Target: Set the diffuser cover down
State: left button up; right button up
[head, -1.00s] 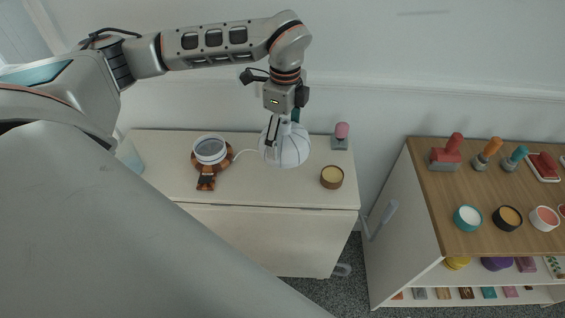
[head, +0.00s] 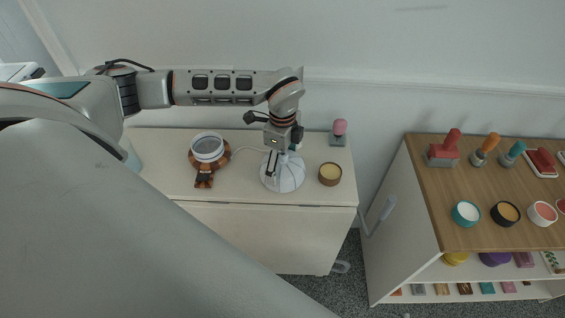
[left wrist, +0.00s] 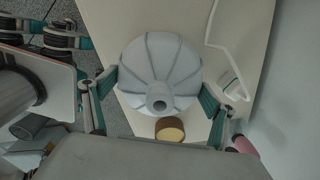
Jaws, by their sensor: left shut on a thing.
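The diffuser cover (head: 283,174) is a white ribbed dome, upright, at the middle of the white cabinet top (head: 235,190). My left gripper (head: 280,158) comes down on it from above and is shut on it. In the left wrist view, the cover (left wrist: 160,65) sits between the two fingers (left wrist: 157,98), its small round top hole towards the camera. I cannot tell whether its rim touches the cabinet top or hangs just above it. My right gripper is not in view.
A brown diffuser base (head: 207,150) with a white ring and a white cable stands left of the cover. A brown bowl with yellow contents (head: 330,174) and a pink-topped stamp (head: 339,132) are close on the right. A wooden-topped shelf (head: 440,205) holds stamps and bowls.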

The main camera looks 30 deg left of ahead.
pick_arm(q)
jog(key=o, duration=1.2)
jog(key=shift+f, duration=0.1)
notch_tip(320, 180, up, 12)
jog(key=shift+r, duration=0.15)
